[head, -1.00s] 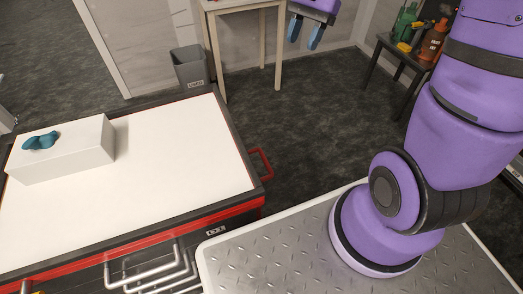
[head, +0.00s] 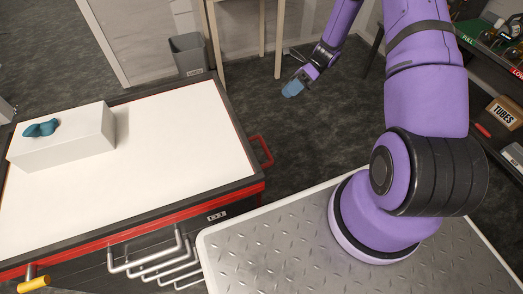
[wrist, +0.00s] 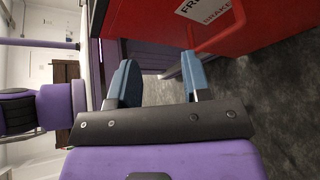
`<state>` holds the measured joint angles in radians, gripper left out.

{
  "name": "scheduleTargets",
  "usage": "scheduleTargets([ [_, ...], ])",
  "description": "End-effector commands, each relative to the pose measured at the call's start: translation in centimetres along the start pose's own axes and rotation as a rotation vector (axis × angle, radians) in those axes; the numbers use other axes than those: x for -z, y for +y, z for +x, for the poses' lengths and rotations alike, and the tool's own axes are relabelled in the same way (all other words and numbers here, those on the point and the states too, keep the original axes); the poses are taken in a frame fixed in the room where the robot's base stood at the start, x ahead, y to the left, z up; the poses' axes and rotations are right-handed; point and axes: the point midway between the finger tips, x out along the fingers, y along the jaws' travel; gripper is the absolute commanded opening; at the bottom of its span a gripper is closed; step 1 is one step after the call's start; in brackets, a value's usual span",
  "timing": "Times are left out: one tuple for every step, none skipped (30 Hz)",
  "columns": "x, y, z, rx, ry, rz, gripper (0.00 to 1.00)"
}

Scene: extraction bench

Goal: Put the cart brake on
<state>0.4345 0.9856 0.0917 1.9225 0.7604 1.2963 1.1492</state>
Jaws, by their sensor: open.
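The cart (head: 170,198) has a white top with a dark rim and red trim, and fills the left of the head view. A red bar handle (head: 264,152) sticks out from its right side. A yellow-ended lever (head: 34,284) shows at the lower left; I cannot tell its setting. In the wrist view a red panel (wrist: 165,25) carries a partly cut-off label (wrist: 205,8) with "BRAKE" on it, beside a red bar (wrist: 222,35). My gripper (head: 292,88) is beyond the cart's right side, apart from the handle. Its blue fingers (wrist: 157,85) are open and empty.
A white box (head: 62,140) with a teal object (head: 40,128) sits on the cart top. A grey bin (head: 188,54) stands behind the cart. A shelf with a "TUBES" box (head: 504,112) is at right. Dark floor is open between.

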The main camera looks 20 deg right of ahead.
Motion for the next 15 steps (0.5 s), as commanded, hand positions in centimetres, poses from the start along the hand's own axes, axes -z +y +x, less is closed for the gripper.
scheduleTargets([
  [1.2, -1.2, 0.7, -0.019, -0.037, 0.053, 0.44],
  [1.8, -1.8, 1.0, -0.029, -0.057, 0.084, 0.44],
  [2.6, -2.7, 1.5, -0.042, -0.084, 0.127, 0.44],
  [3.2, -3.3, 1.9, -0.053, -0.105, 0.157, 0.44],
  [3.8, -3.8, 2.3, -0.064, -0.125, 0.189, 0.44],
  [4.6, -4.6, 2.8, -0.079, -0.154, 0.231, 0.44],
  [5.2, -5.2, 3.2, -0.090, -0.173, 0.262, 0.44],
  [5.9, -5.7, 3.7, -0.102, -0.193, 0.294, 0.44],
  [6.7, -6.4, 4.3, -0.117, -0.221, 0.335, 0.44],
  [7.4, -7.0, 4.8, -0.130, -0.241, 0.366, 0.44],
  [8.0, -7.5, 5.2, -0.143, -0.262, 0.397, 0.44],
  [8.8, -8.1, 5.9, -0.160, -0.288, 0.438, 0.44],
  [9.5, -8.6, 6.4, -0.172, -0.307, 0.468, 0.44],
  [10.1, -9.0, 6.9, -0.184, -0.327, 0.496, 0.44],
  [10.8, -9.5, 7.5, -0.201, -0.351, 0.533, 0.44],
])
